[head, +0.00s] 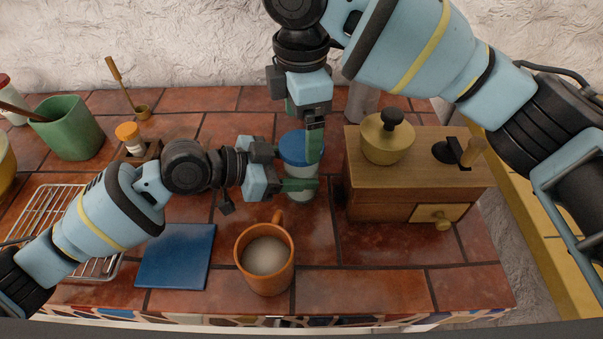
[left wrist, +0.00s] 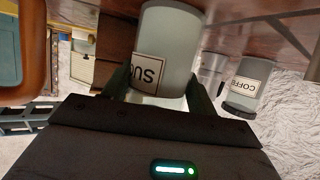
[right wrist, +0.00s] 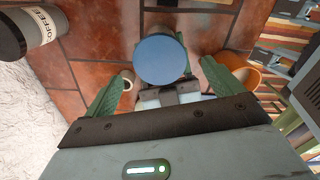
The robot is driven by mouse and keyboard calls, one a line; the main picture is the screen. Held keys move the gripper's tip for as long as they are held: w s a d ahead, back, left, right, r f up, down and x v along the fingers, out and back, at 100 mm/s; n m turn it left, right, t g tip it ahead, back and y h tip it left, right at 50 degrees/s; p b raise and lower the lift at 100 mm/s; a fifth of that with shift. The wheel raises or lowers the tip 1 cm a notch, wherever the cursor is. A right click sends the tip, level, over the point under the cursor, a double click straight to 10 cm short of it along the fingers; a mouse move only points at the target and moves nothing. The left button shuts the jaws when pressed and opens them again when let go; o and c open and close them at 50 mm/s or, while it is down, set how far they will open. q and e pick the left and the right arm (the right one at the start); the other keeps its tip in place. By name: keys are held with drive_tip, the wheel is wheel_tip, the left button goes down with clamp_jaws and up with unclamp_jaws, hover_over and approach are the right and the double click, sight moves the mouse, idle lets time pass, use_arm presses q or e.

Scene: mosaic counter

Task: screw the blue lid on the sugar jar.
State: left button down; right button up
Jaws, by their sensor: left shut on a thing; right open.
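The sugar jar (head: 302,191) stands upright on the tiled counter. In the left wrist view the jar (left wrist: 172,35) appears upside down with part of its label showing. My left gripper (head: 300,185) is shut on the jar's body from the left. The blue lid (head: 298,147) sits on top of the jar; whether its thread is engaged cannot be seen. My right gripper (head: 303,130) comes down from above and is open. In the right wrist view the lid (right wrist: 161,60) lies ahead between the two spread green fingers, with gaps at both sides.
A wooden coffee grinder (head: 378,195) stands close on the right. An orange mug (head: 264,275) stands in front of the jar, and a blue mat (head: 175,257) lies front left. A coffee jar (left wrist: 248,85) shows in the left wrist view. A green cup (head: 70,130) stands far left.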

sight(301, 145)
drive_tip(key=shift+r, duration=0.65)
drive_tip(key=shift+c, duration=0.4)
drive_tip(key=n, duration=0.1)
drive_tip(key=r+n, duration=0.1)
drive_tip(key=n, duration=0.2)
drive_tip(key=shift+r+n, duration=0.3)
drive_tip(key=shift+r, duration=0.05)
drive_tip(key=n, duration=0.2)
drive_tip(key=r+n, duration=0.1)
drive_tip(key=n, duration=0.2)
drive_tip(key=shift+r+n, duration=0.3)
drive_tip(key=shift+r, duration=0.1)
drive_tip(key=shift+f, duration=0.1)
drive_tip(key=shift+f, duration=3.9)
